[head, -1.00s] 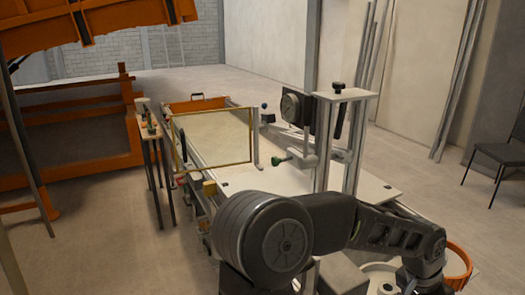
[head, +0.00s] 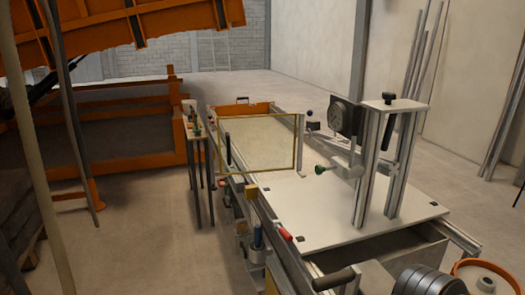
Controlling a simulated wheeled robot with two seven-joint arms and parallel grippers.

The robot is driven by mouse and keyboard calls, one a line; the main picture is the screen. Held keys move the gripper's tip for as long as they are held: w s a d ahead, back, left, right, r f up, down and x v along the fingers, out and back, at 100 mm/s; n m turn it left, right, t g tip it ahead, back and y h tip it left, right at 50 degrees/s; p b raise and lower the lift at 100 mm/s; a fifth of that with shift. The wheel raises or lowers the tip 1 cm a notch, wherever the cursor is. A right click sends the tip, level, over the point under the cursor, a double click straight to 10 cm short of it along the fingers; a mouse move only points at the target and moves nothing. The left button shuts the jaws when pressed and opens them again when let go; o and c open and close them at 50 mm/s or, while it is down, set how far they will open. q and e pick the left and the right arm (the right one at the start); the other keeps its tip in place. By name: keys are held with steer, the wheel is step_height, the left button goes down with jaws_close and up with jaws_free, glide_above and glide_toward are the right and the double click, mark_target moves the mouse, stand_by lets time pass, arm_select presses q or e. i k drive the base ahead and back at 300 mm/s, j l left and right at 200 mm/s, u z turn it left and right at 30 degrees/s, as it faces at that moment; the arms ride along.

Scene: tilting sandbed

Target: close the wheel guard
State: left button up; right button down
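A clear panel in a thin yellow frame (head: 299,146) stands upright over the long sandbed (head: 290,112); it looks like the wheel guard. A black upright handle (head: 228,150) shows at its left edge. I cannot tell whether the panel is latched or hinged open. Neither of my grippers is in view. Only a dark part of my arm shows at the bottom right.
A white plate (head: 310,215) covers the near part of the bed, with an open grey drawer or box under its front edge. A narrow side table (head: 195,128) with small items stands left. An orange bucket (head: 486,275) is at bottom right. Floor at left is clear.

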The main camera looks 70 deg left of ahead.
mark_target(228, 139)
steer(key=u, duration=0.4)
steer(key=l+u, duration=0.15)
steer(key=u, duration=0.7)
steer(key=k+l+u, duration=0.1)
steer(key=u, duration=1.2)
steer(key=i+j+z, duration=0.2)
steer(key=j, duration=0.3)
steer(key=i+j+z, duration=0.2)
steer(key=j, duration=0.35)
steer(key=i+j+z, duration=0.2)
steer(key=j, duration=0.35)
steer(key=j+z, duration=0.2)
steer(key=j, duration=0.35)
steer(key=i+j+z, duration=0.4)
steer(key=i+j, duration=0.15)
steer(key=i, duration=0.2)
